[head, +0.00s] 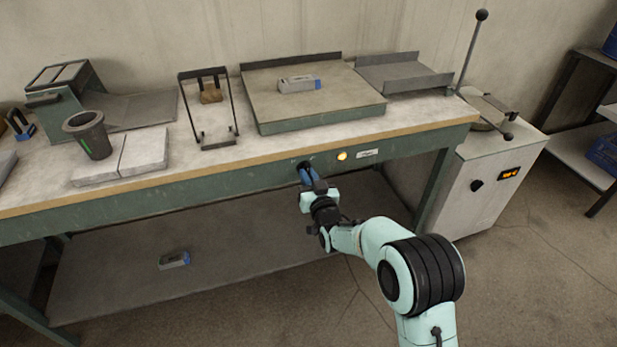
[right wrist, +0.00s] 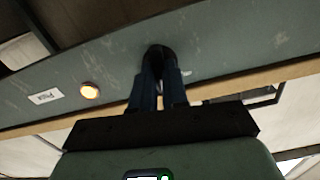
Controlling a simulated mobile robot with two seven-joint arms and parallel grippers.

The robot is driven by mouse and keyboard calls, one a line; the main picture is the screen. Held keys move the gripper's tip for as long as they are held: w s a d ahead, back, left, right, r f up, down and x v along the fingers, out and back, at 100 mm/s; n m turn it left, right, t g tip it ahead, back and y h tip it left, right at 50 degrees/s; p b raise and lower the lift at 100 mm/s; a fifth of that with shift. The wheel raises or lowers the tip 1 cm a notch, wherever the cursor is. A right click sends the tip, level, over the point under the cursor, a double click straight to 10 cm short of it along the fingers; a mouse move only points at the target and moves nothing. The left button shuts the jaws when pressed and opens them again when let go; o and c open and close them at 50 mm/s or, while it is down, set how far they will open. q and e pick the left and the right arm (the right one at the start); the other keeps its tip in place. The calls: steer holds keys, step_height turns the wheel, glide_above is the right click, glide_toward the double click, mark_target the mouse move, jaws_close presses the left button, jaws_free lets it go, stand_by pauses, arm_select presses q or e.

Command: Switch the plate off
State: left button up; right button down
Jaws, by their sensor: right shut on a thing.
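The plate (head: 350,109) is a flat, square, raised slab with a low back wall on the bench, and a small grey and blue block (head: 299,84) lies on it. On the bench's green front rail is a dark knob (head: 304,164), which also shows in the right wrist view (right wrist: 159,52). Beside it an amber lamp (head: 342,156) is lit; it glows in the right wrist view too (right wrist: 90,91). My right gripper (head: 307,172) is at the rail, its blue fingers shut on the knob. The fingers partly hide the knob. My left gripper is out of view.
A dark cup (head: 88,135) stands on pale slabs (head: 125,157) at the bench's left. A wire stand (head: 209,112) is left of the plate. A white cabinet (head: 487,185) with an orange display stands right. Another small block (head: 174,260) lies on the lower shelf (head: 240,235).

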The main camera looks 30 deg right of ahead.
arm_select(q)
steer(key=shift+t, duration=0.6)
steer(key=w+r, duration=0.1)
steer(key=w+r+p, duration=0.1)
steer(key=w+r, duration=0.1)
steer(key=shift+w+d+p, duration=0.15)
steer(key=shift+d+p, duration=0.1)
steer(key=shift+p, duration=0.05)
arm_select(e)
steer(key=n, duration=1)
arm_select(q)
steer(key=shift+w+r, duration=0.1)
arm_select(e)
steer(key=shift+f, duration=0.1)
steer(key=c, duration=1.1)
jaws_free()
steer(key=shift+c, duration=0.2)
steer(key=shift+s, duration=0.1)
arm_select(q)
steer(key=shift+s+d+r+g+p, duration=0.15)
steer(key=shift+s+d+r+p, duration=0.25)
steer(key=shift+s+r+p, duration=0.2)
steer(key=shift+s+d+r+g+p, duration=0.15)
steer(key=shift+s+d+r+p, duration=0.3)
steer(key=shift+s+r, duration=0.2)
arm_select(e)
steer(key=v, duration=1.3)
